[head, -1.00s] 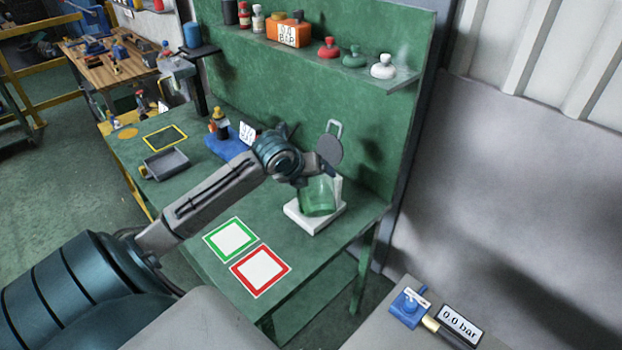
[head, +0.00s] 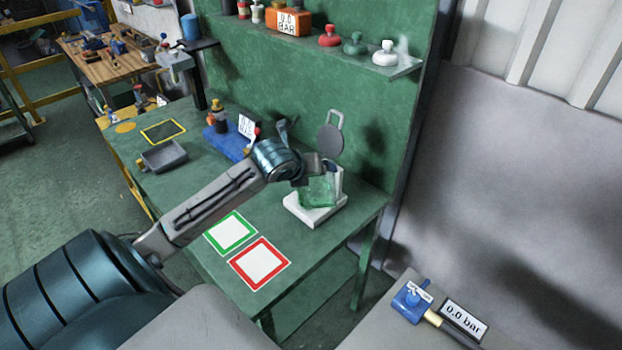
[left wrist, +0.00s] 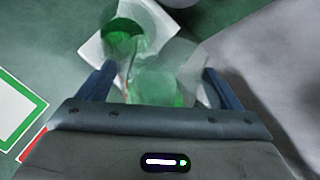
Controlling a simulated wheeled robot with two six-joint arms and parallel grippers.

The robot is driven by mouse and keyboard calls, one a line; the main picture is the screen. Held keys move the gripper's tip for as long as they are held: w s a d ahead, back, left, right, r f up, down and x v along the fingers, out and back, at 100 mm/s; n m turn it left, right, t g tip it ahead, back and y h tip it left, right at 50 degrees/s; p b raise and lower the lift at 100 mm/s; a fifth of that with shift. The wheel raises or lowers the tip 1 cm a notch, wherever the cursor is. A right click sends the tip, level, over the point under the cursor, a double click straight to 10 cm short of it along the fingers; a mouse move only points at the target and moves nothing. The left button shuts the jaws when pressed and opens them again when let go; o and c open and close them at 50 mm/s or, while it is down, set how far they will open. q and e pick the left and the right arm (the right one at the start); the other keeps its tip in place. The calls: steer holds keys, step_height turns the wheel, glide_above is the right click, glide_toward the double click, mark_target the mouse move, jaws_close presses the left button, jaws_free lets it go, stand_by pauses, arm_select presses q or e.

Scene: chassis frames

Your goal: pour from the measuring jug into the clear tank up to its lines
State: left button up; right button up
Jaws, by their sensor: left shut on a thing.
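My left gripper (head: 318,172) is over the white base at the right end of the green bench. In the left wrist view its two blue fingers (left wrist: 160,88) stand either side of a clear vessel holding green liquid, which I take as the measuring jug (left wrist: 165,88). Beyond it, a round clear vessel with green liquid, apparently the clear tank (left wrist: 125,42), stands on the white base (left wrist: 93,50). A thin streak runs between the two; I cannot tell if it is pouring liquid. In the head view the green clear shapes (head: 317,192) overlap, and the tank's lines cannot be made out.
A grey disc with a loop handle (head: 330,141) is just behind the gripper. A green-framed square (head: 231,233) and a red-framed square (head: 260,263) lie in front. A blue holder (head: 228,142) and grey tray (head: 165,156) are at left. A shelf (head: 340,58) runs above.

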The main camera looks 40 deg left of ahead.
arm_select(q)
steer(key=shift+s+d+f+m+t+y+b, duration=0.3)
steer(key=shift+d+f+t+y+b, duration=0.15)
steer(key=shift+f+t+b, duration=0.35)
steer(key=shift+s+d+r+y+b, duration=0.1)
steer(key=shift+r+y+b, duration=0.15)
steer(key=shift+r+b, duration=0.05)
steer(key=shift+r, duration=0.3)
steer(key=shift+s+d+f+b, duration=0.1)
steer(key=shift+f+b, duration=0.45)
steer(key=shift+b, duration=0.05)
steer(key=shift+s+f+t, duration=0.1)
steer(key=shift+t, duration=0.2)
steer(key=shift+d, duration=0.15)
arm_select(e)
step_height(320, 180, down, 5)
steer(key=shift+f, duration=0.2)
